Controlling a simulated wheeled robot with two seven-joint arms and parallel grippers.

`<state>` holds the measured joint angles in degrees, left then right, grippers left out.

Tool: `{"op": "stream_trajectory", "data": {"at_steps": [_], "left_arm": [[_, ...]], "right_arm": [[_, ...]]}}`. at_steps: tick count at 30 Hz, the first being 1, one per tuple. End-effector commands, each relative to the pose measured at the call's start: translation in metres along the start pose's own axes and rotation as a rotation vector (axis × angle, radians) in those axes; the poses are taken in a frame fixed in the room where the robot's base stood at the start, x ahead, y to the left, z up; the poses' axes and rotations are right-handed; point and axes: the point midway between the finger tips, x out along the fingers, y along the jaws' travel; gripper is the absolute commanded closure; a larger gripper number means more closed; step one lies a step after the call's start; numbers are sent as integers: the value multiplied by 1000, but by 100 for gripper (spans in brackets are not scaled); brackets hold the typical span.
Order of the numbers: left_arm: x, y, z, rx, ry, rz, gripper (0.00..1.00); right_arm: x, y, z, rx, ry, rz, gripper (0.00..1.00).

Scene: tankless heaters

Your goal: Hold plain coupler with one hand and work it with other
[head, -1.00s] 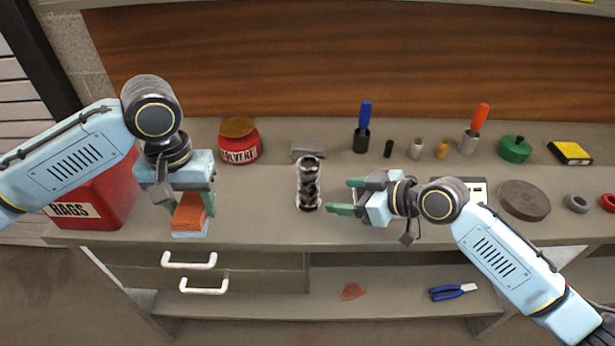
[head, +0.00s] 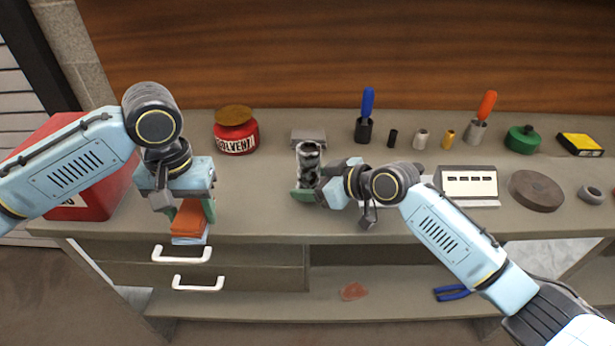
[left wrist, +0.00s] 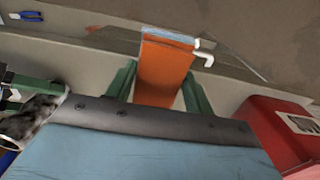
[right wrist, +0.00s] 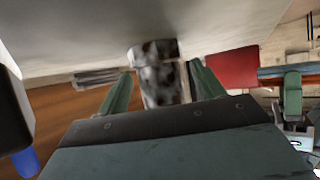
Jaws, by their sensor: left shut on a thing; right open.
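A mottled dark-and-silver metal cylinder, likely the plain coupler (head: 308,160), stands on the bench near its front middle. My right gripper (head: 322,184) is at it from the right, jaws open. In the right wrist view the coupler (right wrist: 158,72) appears between the two green fingers (right wrist: 160,88); contact cannot be told. My left gripper (head: 193,212) is shut on a folded orange-and-blue cloth or pad (head: 189,221), held near the front edge, left of the coupler. The left wrist view shows the pad (left wrist: 165,72) between the green fingers.
A grey block (head: 308,137) lies behind the coupler. A red solvent jar (head: 236,135) and red rags bin (head: 100,190) are to the left. A white slotted box (head: 468,184) and brown disc (head: 536,191) lie right.

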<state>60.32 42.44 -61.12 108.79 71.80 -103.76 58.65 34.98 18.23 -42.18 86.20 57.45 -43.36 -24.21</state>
Motion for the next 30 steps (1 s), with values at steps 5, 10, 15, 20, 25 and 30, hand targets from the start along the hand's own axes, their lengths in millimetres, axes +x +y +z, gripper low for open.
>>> {"op": "stream_trajectory", "data": {"at_steps": [5, 10, 15, 20, 25, 30], "left_arm": [[0, 0, 0, 0, 1, 0, 66], [0, 0, 0, 0, 1, 0, 66], [0, 0, 0, 0, 1, 0, 66], [0, 0, 0, 0, 1, 0, 66], [0, 0, 0, 0, 1, 0, 66], [0, 0, 0, 0, 1, 0, 66]], "right_arm": [[1, 0, 0, 0, 0, 0, 33], [1, 0, -1, 0, 0, 0, 39], [1, 0, 0, 0, 0, 0, 61], [1, 0, 1, 1, -2, 0, 74], [1, 0, 2, 1, -5, -1, 74], [2, 0, 3, 1, -8, -1, 74]]}}
